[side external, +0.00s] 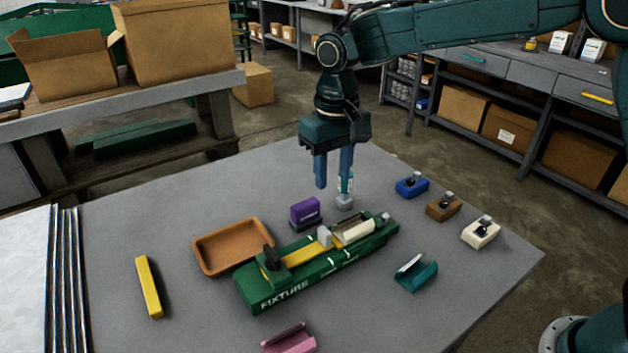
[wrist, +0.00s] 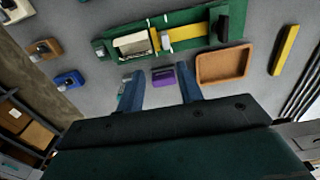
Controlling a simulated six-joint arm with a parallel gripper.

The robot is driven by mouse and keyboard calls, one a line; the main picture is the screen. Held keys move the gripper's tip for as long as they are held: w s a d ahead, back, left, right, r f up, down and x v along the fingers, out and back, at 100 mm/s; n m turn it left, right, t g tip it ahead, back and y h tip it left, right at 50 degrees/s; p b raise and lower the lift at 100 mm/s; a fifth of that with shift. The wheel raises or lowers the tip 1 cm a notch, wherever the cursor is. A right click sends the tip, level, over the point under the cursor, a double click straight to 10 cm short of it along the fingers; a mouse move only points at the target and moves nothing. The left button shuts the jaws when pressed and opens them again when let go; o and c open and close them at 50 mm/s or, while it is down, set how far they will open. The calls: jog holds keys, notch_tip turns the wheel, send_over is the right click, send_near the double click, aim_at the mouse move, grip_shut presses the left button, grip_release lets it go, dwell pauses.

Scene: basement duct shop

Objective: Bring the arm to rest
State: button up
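My gripper (side external: 333,180) hangs pointing down over the back part of the grey table, its two blue fingers apart with nothing between them. In the wrist view the open fingers (wrist: 163,88) frame a purple block (wrist: 163,76), which lies beyond the tips. The same purple block (side external: 306,212) stands on the table behind the green fixture (side external: 285,287). The fixture holds a yellow strip (side external: 303,254) and a cream block (side external: 354,233). A small teal-and-white item on a grey base (side external: 344,202) is partly hidden by one finger; I cannot tell if they touch.
A brown tray (side external: 212,267), yellow bar (side external: 149,287), teal holder (side external: 415,274) and pink holder (side external: 288,340) lie around the fixture. Blue (side external: 411,187), brown (side external: 443,206) and cream (side external: 481,232) blocks line the right. Metal sheets (side external: 28,280) stand at the left edge.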

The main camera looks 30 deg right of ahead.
jog(key=s+d+r+t, duration=0.3)
jog(key=s+d+r, duration=0.7)
jog(key=s+d, duration=0.15)
jog(key=s+d+f+t, duration=0.1)
jog(key=s+d, duration=0.1)
jog(key=s, duration=0.6)
jog(key=s+d+f+t, duration=0.1)
jog(key=s+d, duration=0.2)
jog(key=s, duration=0.5)
jog(key=shift+s+d+f, duration=0.25)
jog(key=shift+s+f, duration=0.15)
dwell(0.3)
